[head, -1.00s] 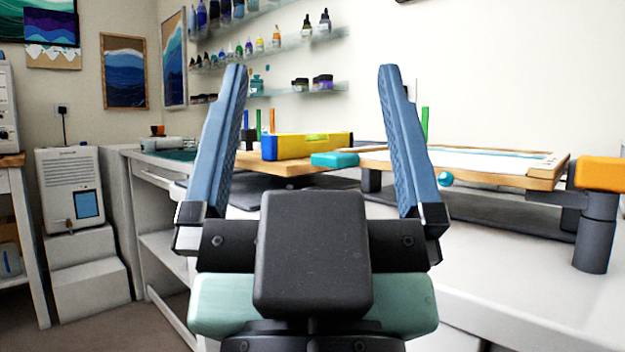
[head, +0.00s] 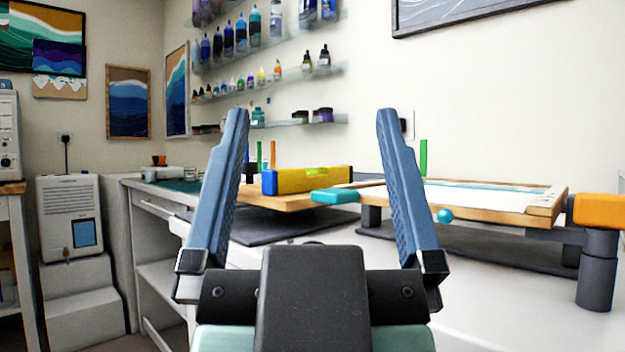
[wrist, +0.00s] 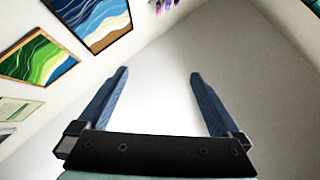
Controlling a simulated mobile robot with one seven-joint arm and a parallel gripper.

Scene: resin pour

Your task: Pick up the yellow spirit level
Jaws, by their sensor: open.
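The yellow spirit level (head: 290,182) has a blue end cap and a greenish vial window near its top middle. In the head view it lies on a wooden board (head: 262,199) on the bench, behind the space between my fingers. My gripper (head: 310,112) is open and empty, its two blue fingers pointing up and spread wide. It is nearer the camera than the level and not touching it. In the wrist view my gripper (wrist: 157,72) shows only wall and pictures between and around its fingers; the level is not in that view.
A teal block (head: 335,196) sits just in front of the level's right end. Bottle shelves (head: 290,75) hang behind.

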